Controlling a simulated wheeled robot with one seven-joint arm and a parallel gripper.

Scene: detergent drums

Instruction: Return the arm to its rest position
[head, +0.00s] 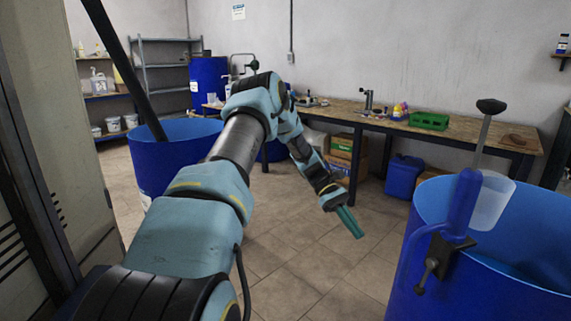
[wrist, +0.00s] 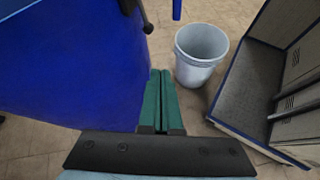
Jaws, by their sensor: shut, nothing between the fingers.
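My arm stretches forward from the bottom left of the head view and bends down at the elbow. My gripper (head: 349,222) hangs at its end over the tiled floor, between the two near blue drums, and points down and to the right. In the wrist view the green fingers of my gripper (wrist: 162,98) lie side by side, shut with nothing between them. In that view the fingers are next to a blue drum wall, and I cannot tell whether they touch it.
An open blue drum (head: 418,268) with a clamped blue handle (head: 461,205) and a pale jug (head: 492,200) stands at right. Another blue drum (head: 160,165) stands at left. A workbench (head: 460,133) runs along the wall. The wrist view shows a grey bucket (wrist: 200,52).

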